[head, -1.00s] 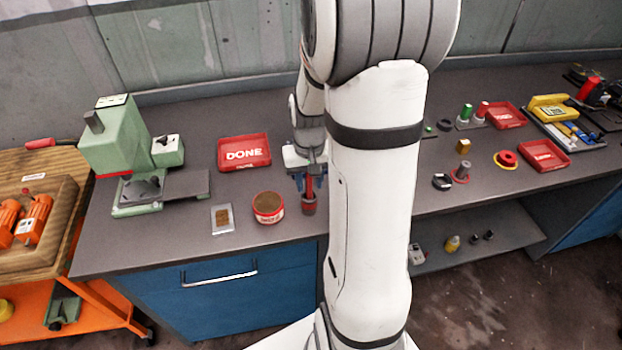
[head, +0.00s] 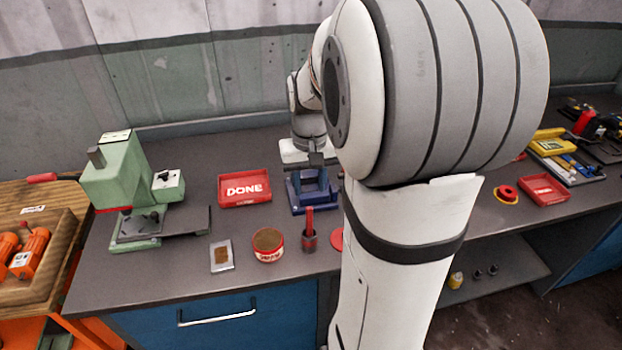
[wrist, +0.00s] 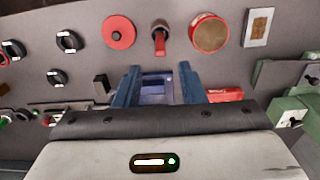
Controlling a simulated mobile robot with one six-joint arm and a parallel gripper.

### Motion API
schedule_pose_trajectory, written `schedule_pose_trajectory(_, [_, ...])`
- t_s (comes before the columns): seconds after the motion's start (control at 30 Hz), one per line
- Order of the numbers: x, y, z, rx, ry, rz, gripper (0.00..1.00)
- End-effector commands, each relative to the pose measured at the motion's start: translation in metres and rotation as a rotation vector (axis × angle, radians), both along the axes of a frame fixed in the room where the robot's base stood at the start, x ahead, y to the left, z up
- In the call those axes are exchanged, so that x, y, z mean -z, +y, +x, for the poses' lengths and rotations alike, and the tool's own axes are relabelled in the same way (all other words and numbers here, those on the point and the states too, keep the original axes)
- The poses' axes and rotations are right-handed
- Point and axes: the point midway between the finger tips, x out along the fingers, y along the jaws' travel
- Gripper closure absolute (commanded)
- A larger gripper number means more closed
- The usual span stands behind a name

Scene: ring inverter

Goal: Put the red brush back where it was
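In the head view my gripper (head: 312,188) is behind the brush, farther from the bench's front edge. A blue block (wrist: 157,88) shows between the fingers in the wrist view; its contact with them cannot be told.
A round red-banded tin (head: 267,246) and a small plate with a brown patch (head: 221,256) stand left of the cup. A red disc (head: 337,239) lies right of it. Behind are a red DONE tray (head: 245,190) and a green machine (head: 128,175). My arm hides the bench's middle.

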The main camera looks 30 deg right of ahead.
Motion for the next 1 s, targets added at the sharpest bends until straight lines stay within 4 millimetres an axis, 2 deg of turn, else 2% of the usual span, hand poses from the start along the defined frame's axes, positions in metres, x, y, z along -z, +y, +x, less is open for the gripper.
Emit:
schedule_pose_trajectory(0.13, [-0.011,0.006,-0.004,-0.01,-0.01,-0.003,0.63])
schedule_pose_trajectory(0.23, [-0.02,0.024,-0.016,-0.043,-0.04,-0.012,0.63])
schedule_pose_trajectory(0.4, [-0.033,0.07,-0.056,-0.139,-0.132,-0.032,0.63])
schedule_pose_trajectory(0.6, [-0.034,0.107,-0.102,-0.235,-0.23,-0.04,0.63])
schedule_pose_trajectory(0.8, [-0.03,0.116,-0.121,-0.276,-0.271,-0.041,0.63])
schedule_pose_trajectory(1.0, [-0.029,0.117,-0.123,-0.277,-0.273,-0.041,0.63])
